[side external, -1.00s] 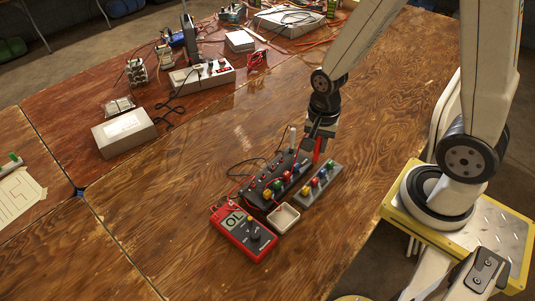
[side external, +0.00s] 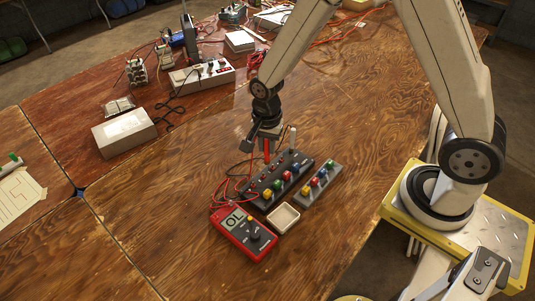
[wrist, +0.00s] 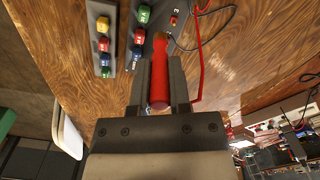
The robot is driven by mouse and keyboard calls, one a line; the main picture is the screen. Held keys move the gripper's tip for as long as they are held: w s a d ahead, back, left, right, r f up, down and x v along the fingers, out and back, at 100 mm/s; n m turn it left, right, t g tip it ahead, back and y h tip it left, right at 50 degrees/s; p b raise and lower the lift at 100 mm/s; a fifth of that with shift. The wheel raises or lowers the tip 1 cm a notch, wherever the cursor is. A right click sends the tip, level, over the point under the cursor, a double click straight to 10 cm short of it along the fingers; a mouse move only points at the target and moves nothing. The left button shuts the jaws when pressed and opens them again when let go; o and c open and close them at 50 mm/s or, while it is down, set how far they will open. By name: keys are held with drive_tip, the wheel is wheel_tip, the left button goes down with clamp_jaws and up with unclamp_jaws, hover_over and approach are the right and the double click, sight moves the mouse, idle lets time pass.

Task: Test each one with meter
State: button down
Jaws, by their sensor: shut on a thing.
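My gripper (side external: 266,133) is shut on a red probe (side external: 267,152), held upright with its tip downward, above the back edge of the black test board (side external: 258,198). In the wrist view the red probe (wrist: 160,85) sits between the two fingers, with a red lead beside it. I cannot tell whether the probe tip touches anything.
A small white tray (side external: 283,218) sits between meter and rack. A pale upright post (side external: 292,138) stands at the board's back right. Red and black leads loop left of the board. A grey box (side external: 124,133) and a power strip (side external: 202,76) lie farther back. The table's front is clear.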

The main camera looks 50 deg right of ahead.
drive_tip(key=shift+w+a+f, duration=0.45)
drive_tip(key=shift+w+a, duration=0.25)
drive_tip(key=shift+w, duration=0.05)
drive_tip(key=shift+w+a+f, duration=0.4)
drive_tip(key=shift+w+a, duration=0.25)
drive_tip(key=shift+w, duration=0.1)
drive_tip(key=shift+f, duration=0.1)
drive_tip(key=shift+f, duration=2.9)
drive_tip(key=shift+f, duration=0.9)
idle(0.3)
drive_tip(key=shift+c, duration=0.8)
unclamp_jaws()
drive_tip(key=shift+r, duration=0.15)
wheel_tip(320, 180, up, 7)
idle(0.9)
